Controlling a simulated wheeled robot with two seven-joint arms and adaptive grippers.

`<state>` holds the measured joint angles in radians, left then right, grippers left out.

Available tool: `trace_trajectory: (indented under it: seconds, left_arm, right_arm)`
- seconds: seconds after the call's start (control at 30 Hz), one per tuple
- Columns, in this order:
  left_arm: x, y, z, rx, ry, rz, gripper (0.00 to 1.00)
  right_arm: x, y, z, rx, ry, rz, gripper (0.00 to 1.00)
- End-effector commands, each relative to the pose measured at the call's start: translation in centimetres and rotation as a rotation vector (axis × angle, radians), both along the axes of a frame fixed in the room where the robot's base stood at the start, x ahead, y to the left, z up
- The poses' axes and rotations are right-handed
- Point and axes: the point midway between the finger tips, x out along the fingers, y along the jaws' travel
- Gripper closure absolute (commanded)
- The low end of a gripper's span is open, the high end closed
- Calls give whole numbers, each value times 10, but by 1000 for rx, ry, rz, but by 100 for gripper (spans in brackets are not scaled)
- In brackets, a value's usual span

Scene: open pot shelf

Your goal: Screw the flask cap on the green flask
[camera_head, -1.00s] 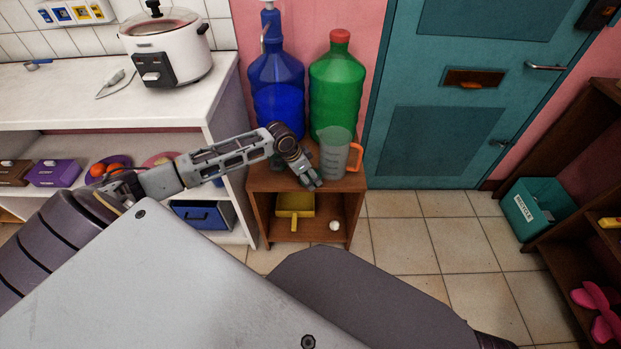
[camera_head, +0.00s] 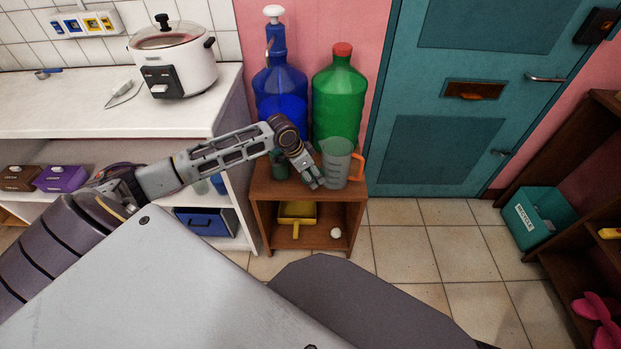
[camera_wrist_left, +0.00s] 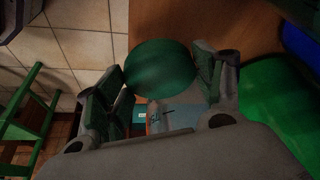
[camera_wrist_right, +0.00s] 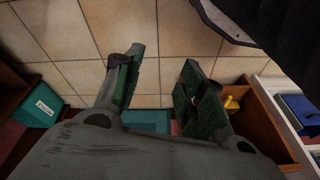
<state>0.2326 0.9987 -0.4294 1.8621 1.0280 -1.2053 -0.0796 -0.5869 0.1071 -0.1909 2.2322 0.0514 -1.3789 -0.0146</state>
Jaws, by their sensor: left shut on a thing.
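My left gripper (camera_head: 316,182) is at the front edge of the small wooden shelf, beside the clear measuring jug. In the left wrist view, its fingers (camera_wrist_left: 160,88) are shut on a round dark green thing (camera_wrist_left: 160,68). I cannot tell whether this is the flask cap or part of the green flask. In the head view, a small dark green object (camera_head: 280,164), perhaps the green flask, stands on the shelf top, partly behind my left wrist. My right gripper (camera_wrist_right: 160,75) is open and empty over the floor; it is not visible in the head view.
The measuring jug (camera_head: 337,165) with an orange handle stands close to my left gripper. A blue pump bottle (camera_head: 280,85) and a large green bottle (camera_head: 339,100) with a red cap stand behind. A yellow dustpan (camera_head: 297,212) lies below. Open tiled floor (camera_head: 420,260) is to the right.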

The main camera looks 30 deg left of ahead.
Motion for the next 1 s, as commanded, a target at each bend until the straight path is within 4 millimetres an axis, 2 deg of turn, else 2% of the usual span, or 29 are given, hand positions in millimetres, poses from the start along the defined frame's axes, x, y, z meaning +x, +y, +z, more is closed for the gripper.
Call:
trace_trajectory:
  seconds: [0.03, 0.6, 1.0]
  left_arm:
    - [1, 1, 15, 2, -4, -1, 44]
    - [1, 0, 138, 2, -3, 0, 44]
    - [1, 0, 194, 0, -2, -1, 44]
  right_arm:
    - [-1, -1, -2, -4, 9, -1, 60]
    - [-14, -12, -48, -47, 101, -8, 60]
    - [-15, -20, -94, -61, 86, -16, 60]
